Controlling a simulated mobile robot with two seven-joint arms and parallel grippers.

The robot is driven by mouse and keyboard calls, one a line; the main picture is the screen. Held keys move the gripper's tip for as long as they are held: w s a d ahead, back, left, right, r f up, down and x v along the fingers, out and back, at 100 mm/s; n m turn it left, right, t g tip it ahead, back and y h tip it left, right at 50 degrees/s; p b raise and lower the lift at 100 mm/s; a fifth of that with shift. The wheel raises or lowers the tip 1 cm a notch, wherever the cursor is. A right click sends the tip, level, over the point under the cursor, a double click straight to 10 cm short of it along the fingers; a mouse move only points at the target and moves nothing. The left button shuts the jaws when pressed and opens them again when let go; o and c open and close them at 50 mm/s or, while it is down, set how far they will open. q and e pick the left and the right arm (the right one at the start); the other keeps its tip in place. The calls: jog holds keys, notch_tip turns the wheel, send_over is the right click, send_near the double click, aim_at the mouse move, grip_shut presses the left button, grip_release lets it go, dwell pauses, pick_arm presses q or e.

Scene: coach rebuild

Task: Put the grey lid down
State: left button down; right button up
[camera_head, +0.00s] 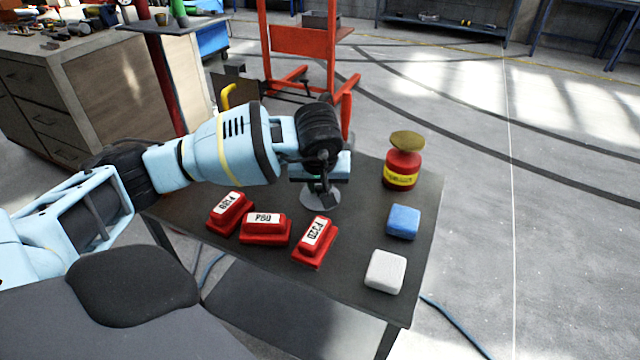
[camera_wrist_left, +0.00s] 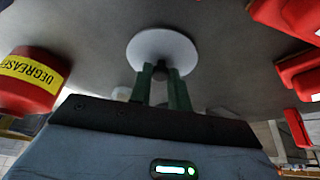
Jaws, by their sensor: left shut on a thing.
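The grey lid (camera_head: 322,199) is a pale round disc, at the far part of the dark table (camera_head: 367,187). My left gripper (camera_head: 318,190) is above it, partly hidden by its own wrist. In the left wrist view the green fingers (camera_wrist_left: 160,88) are shut on the small dark knob of the lid (camera_wrist_left: 163,47). The lid is at or just over the table top; I cannot tell whether it touches. My right gripper is not in view.
Three red labelled blocks (camera_head: 265,229) lie nearer on the table. To the right stand a red degreaser can (camera_head: 403,170) with a brass-coloured top, a blue block (camera_head: 403,221) and a white block (camera_head: 385,271). Bare table lies between the lid and the can.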

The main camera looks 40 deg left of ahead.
pick_arm(q)
jog(key=shift+f, duration=0.15)
jog(key=c, duration=1.3)
grip_release()
jog(key=shift+r, duration=0.4)
jog(key=v, duration=1.1)
jog(key=shift+s+d+r+p, duration=0.1)
jog(key=shift+s+r+p, duration=0.05)
jog(key=shift+r+p, duration=0.2)
jog(key=shift+f, duration=0.15)
